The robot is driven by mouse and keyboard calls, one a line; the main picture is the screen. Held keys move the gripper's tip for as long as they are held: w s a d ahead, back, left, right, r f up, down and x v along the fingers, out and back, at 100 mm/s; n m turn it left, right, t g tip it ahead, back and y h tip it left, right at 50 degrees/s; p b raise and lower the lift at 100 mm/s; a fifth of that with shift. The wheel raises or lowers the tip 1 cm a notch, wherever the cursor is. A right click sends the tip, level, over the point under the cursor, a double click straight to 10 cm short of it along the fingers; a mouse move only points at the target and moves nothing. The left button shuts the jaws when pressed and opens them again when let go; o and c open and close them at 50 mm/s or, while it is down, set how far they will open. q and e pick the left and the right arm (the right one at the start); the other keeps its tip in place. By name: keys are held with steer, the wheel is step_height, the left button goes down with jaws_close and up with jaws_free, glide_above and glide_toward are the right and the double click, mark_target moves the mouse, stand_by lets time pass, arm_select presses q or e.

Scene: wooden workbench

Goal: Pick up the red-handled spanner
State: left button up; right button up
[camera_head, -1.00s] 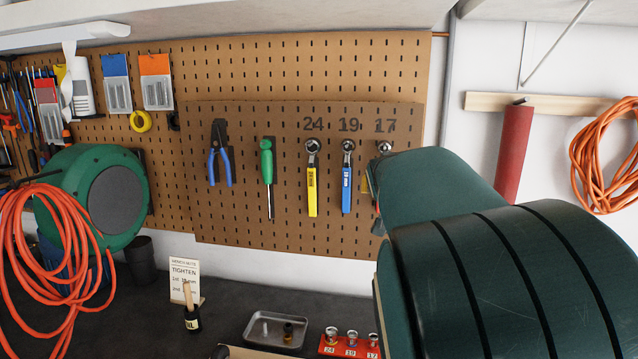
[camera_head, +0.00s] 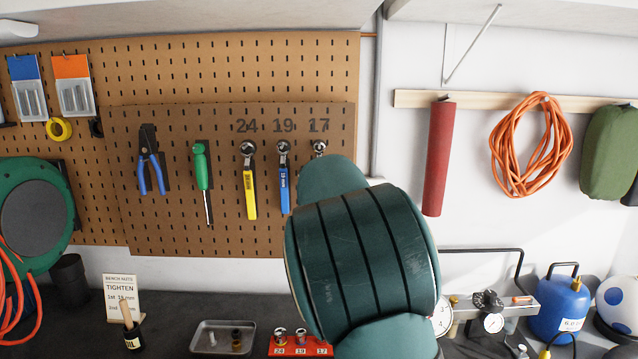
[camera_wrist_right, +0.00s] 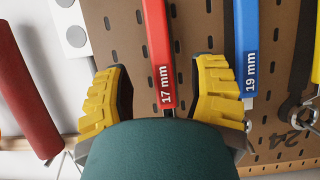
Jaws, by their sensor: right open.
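The red-handled spanner (camera_wrist_right: 159,55), marked 17 mm, hangs on the pegboard. In the head view only its metal head (camera_head: 319,147) shows under the number 17; my right arm hides its handle. In the right wrist view its red handle lies between the two yellow fingers of my right gripper (camera_wrist_right: 163,92). The fingers are open, with a gap on each side of the handle. My right gripper is hidden behind my arm in the head view. My left gripper is not in view.
The blue-handled 19 mm spanner (camera_wrist_right: 246,45) hangs close beside my right gripper's finger. The yellow-handled spanner (camera_head: 249,190) hangs beyond it. Below, a metal tray (camera_head: 222,338) and a red socket holder (camera_head: 300,349) stand on the bench.

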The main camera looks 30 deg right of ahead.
steer(key=shift+x, duration=1.55)
steer(key=shift+w+a, duration=0.1)
jaws_close()
